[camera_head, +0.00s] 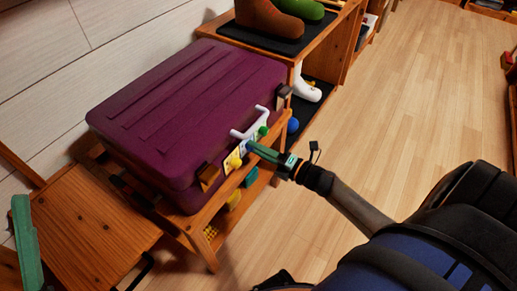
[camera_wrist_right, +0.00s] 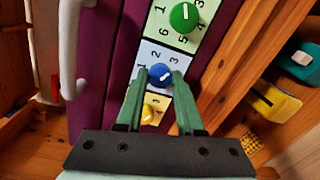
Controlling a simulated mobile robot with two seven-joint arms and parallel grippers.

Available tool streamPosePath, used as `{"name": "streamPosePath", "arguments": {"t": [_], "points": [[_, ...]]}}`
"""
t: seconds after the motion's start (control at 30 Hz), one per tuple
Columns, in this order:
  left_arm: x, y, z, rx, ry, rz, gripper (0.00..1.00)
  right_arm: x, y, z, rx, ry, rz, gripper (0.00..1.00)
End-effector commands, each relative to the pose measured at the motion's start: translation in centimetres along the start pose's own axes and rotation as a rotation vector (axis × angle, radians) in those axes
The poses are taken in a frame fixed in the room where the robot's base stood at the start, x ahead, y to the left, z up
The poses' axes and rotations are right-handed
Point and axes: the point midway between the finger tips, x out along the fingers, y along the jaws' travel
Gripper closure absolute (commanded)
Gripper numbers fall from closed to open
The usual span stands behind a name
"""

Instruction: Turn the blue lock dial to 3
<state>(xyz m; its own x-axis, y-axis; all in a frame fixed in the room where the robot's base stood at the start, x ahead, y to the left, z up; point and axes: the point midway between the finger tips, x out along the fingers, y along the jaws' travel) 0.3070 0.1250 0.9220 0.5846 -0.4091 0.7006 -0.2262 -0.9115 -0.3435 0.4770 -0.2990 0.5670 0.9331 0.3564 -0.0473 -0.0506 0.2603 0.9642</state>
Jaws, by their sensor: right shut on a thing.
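The purple suitcase (camera_head: 190,105) lies flat with a lock panel on its front side. The blue dial (camera_wrist_right: 160,75) sits on the middle, pale blue plate in the right wrist view, with 1, 2 and 3 printed around it. Its white mark is slanted; I cannot tell exactly which number it points to. My right gripper (camera_wrist_right: 158,80) is shut on the blue dial, one green finger on each side. In the head view my right gripper (camera_head: 254,148) reaches the panel and hides the blue dial. A green finger of my left gripper (camera_head: 26,245) shows at the left edge.
A green dial (camera_wrist_right: 184,17) and a yellow dial (camera_wrist_right: 149,113) sit on either side of the blue one. The white handle (camera_wrist_right: 70,60) runs beside the panel. A wooden rack (camera_head: 222,200) bears the suitcase; its rail is close to my right gripper. Open floor (camera_head: 400,90) lies right.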

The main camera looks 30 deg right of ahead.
Motion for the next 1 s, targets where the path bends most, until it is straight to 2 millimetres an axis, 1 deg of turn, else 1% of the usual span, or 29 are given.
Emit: {"name": "streamPosePath", "arguments": {"t": [0.07, 0.1, 0.33, 0.37, 0.57, 0.67, 0.77, 0.87, 1.0], "points": [[0.0, 0.0, 0.0, -0.001, -0.002, -0.001, 0.5, -0.1, -0.1, -0.1, 0.001, 0.001, -0.002, 1.0], [-0.1, 0.0, 0.0, -0.002, -0.003, -0.001, 0.5, -0.1, -0.1, -0.1, 0.002, 0.001, -0.002, 0.61], [-0.1, 0.0, 0.1, -0.003, -0.005, -0.003, 0.5, 0.0, -0.1, 0.0, 0.002, 0.001, -0.001, 0.35], [-0.1, 0.0, 0.1, -0.003, -0.005, -0.003, 0.5, 0.0, -0.1, 0.0, 0.002, 0.0, -0.001, 0.33], [-0.1, 0.0, 0.1, -0.003, -0.005, -0.003, 0.5, 0.0, 0.0, 0.0, 0.002, 0.0, 0.0, 0.33], [0.0, 0.0, 0.0, -0.003, -0.005, -0.003, 0.5, -0.3, 0.0, 0.0, 0.002, 0.0, -0.001, 0.33], [0.2, -0.1, -0.2, -0.001, -0.004, -0.002, 0.5, -1.4, 0.0, 0.0, 0.004, 0.001, -0.003, 0.33], [0.5, -0.2, -0.5, 0.004, -0.003, -0.002, 0.5, -3.1, 0.0, 0.0, 0.003, 0.001, -0.004, 0.33], [0.9, -0.5, -0.9, 0.016, 0.0, -0.002, 0.5, -6.3, 0.0, 0.0, 0.004, 0.0, -0.005, 0.33]]}}
